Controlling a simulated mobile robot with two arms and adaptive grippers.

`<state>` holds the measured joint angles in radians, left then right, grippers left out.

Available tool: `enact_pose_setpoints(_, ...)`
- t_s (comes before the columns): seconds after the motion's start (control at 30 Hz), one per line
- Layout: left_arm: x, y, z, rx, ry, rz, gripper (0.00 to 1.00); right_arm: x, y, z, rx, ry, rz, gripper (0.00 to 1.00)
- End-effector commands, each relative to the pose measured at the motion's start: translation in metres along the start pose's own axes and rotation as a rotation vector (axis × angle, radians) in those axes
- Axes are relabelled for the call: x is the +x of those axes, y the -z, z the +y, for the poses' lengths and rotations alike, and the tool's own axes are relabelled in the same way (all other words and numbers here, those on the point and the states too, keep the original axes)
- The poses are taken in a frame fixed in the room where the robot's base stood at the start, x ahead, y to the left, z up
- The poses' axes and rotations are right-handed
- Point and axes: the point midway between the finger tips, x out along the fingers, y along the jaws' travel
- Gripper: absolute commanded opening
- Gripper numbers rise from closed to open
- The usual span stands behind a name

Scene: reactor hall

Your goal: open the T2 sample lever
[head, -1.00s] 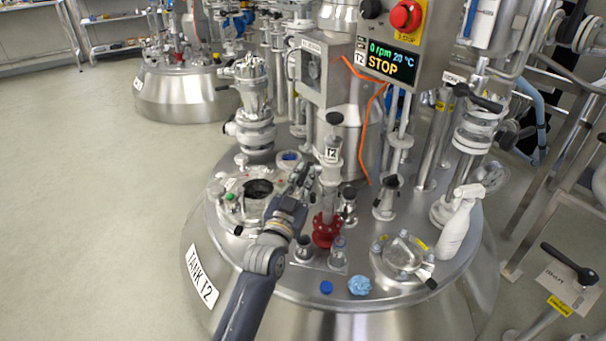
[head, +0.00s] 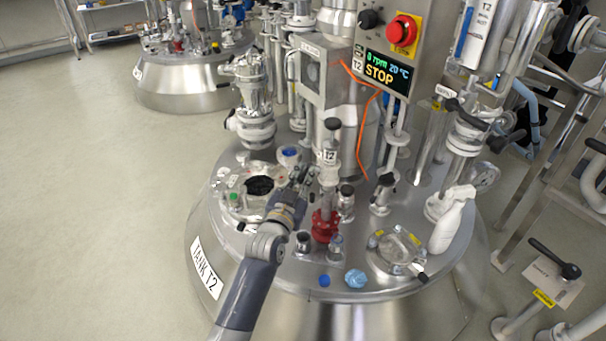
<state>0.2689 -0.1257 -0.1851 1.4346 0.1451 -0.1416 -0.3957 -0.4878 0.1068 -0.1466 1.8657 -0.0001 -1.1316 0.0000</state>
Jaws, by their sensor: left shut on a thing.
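The T2 sample valve stands upright on the lid of tank T2 (head: 312,283), with a white T2 label (head: 329,156), a dark knob on top and a red base flange (head: 325,226). My left gripper (head: 302,180) is at the left side of this valve's column, below the label. Its fingers are shut on the small sample lever there, which they mostly hide, so the lever's exact angle cannot be told. My right gripper is not in view.
A small glass bottle (head: 335,247), a blue cap (head: 324,281), a crumpled blue cloth (head: 355,279) and a white spray bottle (head: 452,220) stand on the lid. The control box (head: 388,72) reads STOP. Floor at left is clear.

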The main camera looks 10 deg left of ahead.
Motion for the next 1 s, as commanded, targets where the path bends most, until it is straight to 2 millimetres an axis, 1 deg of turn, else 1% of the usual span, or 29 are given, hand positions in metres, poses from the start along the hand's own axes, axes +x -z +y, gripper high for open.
enact_pose_setpoints(0.03, 0.001, 0.004, -0.001, 0.000, 0.003, 0.008, 0.00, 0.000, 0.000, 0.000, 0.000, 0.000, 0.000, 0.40)
enact_pose_setpoints(0.23, 0.001, 0.004, -0.001, 0.000, 0.003, 0.009, 0.00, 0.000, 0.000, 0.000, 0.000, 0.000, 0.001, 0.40)
enact_pose_setpoints(0.27, 0.001, 0.004, -0.001, 0.000, 0.003, 0.009, 0.15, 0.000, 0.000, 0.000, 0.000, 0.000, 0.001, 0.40)
enact_pose_setpoints(0.3, 0.001, 0.004, -0.001, 0.000, 0.003, 0.008, 0.24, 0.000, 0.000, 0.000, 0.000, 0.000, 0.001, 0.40)
enact_pose_setpoints(0.33, 0.001, 0.004, -0.001, 0.000, 0.002, 0.008, 0.31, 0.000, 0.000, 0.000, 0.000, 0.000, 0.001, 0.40)
enact_pose_setpoints(0.37, 0.001, 0.003, -0.001, 0.000, 0.002, 0.007, 0.33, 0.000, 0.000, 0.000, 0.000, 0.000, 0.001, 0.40)
enact_pose_setpoints(0.67, 0.000, 0.001, 0.000, 0.001, 0.001, 0.003, 0.33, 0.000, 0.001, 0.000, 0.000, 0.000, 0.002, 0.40)
enact_pose_setpoints(0.77, -0.003, 0.000, 0.000, 0.001, 0.001, 0.002, 0.33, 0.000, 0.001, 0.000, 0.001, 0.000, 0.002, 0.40)
enact_pose_setpoints(0.87, -0.012, -0.001, 0.000, 0.001, 0.001, 0.001, 0.33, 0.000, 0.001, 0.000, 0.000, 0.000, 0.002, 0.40)
enact_pose_setpoints(1.0, -0.034, -0.001, 0.000, 0.001, 0.000, 0.000, 0.33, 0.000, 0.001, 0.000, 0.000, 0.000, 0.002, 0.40)
